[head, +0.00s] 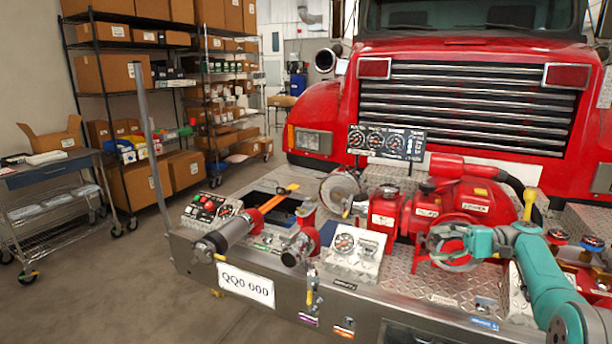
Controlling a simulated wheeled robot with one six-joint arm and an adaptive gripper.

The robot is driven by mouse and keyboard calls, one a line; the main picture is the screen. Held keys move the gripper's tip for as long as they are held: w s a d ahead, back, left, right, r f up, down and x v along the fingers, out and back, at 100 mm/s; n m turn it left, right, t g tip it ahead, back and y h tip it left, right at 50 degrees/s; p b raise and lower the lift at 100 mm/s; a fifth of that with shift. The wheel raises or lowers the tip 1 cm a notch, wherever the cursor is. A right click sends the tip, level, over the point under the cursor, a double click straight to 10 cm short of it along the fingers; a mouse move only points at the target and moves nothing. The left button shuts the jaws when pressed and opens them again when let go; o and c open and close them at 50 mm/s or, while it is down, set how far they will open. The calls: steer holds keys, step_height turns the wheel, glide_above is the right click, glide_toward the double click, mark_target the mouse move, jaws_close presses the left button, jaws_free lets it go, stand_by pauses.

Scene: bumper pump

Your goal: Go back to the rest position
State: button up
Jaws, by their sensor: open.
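My teal arm comes in from the lower right. My gripper (436,244) is at its left end, low over the right half of the truck's bumper deck. It is open, and I see nothing held in it. It overlaps a round metal-rimmed port (455,264) in front of the red pump (462,202). I cannot tell whether it touches the port. The fingers are small and partly lost against the port and pump.
The diamond-plate bumper (395,300) carries a control panel (208,208), a gauge box (357,250), a gauge panel (387,142) and red fittings. The red truck (325,103) stands behind. Shelves (108,94) and a wire cart (52,207) line the left. The left floor is clear.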

steer(key=s+a+f+m+t+h, duration=0.1)
steer(key=a+f+h, duration=0.15)
steer(key=f, duration=0.95)
steer(key=s+a+f+m+t+h, duration=0.15)
steer(key=a+f, duration=0.25)
steer(key=f, duration=0.7)
steer(key=a+f+m+t+h, duration=0.1)
steer(key=a+f+t, duration=0.15)
steer(key=f, duration=0.95)
steer(key=s+a+f+t+h, duration=0.1)
steer(key=s+a+f+h, duration=0.2)
steer(key=s+f, duration=0.75)
steer(key=s+a+f+h, duration=0.3)
steer(key=s+f, duration=0.6)
steer(key=f, duration=0.3)
steer(key=s+r+n+t+h, duration=0.25)
steer(key=s+h, duration=0.25)
steer(key=s, duration=1.9)
steer(key=s+r+n+t, duration=0.1)
steer(key=s+r, duration=0.4)
steer(key=r, duration=0.6)
steer(key=s+r+n+t+h, duration=0.1)
steer(key=s+r+n+t, duration=0.1)
steer(key=s+r, duration=0.4)
steer(key=s+r+n+t, duration=0.1)
steer(key=s+r, duration=0.5)
steer(key=r, duration=0.9)
steer(key=shift+r+n+t+h, duration=0.3)
steer(key=shift+r+t, duration=0.1)
steer(key=shift+t, duration=0.45)
